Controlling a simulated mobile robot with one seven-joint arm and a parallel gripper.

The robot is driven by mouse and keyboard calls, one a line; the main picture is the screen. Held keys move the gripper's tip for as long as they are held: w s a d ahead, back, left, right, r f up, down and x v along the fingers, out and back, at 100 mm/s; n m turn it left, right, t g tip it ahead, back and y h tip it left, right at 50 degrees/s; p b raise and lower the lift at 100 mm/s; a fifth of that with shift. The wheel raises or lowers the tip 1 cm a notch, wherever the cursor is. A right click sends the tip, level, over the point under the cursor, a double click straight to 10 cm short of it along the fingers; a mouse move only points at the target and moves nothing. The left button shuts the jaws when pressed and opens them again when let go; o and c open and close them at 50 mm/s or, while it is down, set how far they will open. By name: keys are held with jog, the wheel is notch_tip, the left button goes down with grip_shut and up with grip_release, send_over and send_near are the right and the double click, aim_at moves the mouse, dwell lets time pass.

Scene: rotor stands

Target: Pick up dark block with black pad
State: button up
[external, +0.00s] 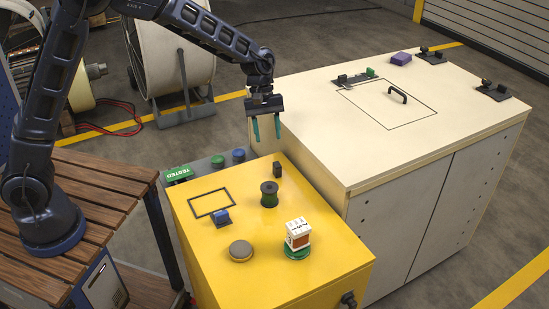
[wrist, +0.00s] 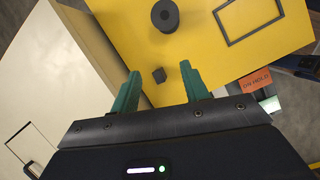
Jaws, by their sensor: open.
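My gripper (external: 266,127) is open and empty, pointing down above the far end of the yellow cabinet.
A blue block (external: 222,217), a grey disc (external: 241,251) and a white-and-orange box (external: 298,234) on a green base share the yellow top. A taller cream cabinet (external: 330,160) adjoins on the right.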

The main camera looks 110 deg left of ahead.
aim_at(277, 163)
jog(key=a+f+n, duration=0.3)
jog(key=a+f, duration=0.3)
jog(key=a, duration=0.1)
jog(key=x, duration=1.1)
jog(key=shift+s+d, duration=0.15)
jog(key=shift+r, duration=0.1)
grip_shut()
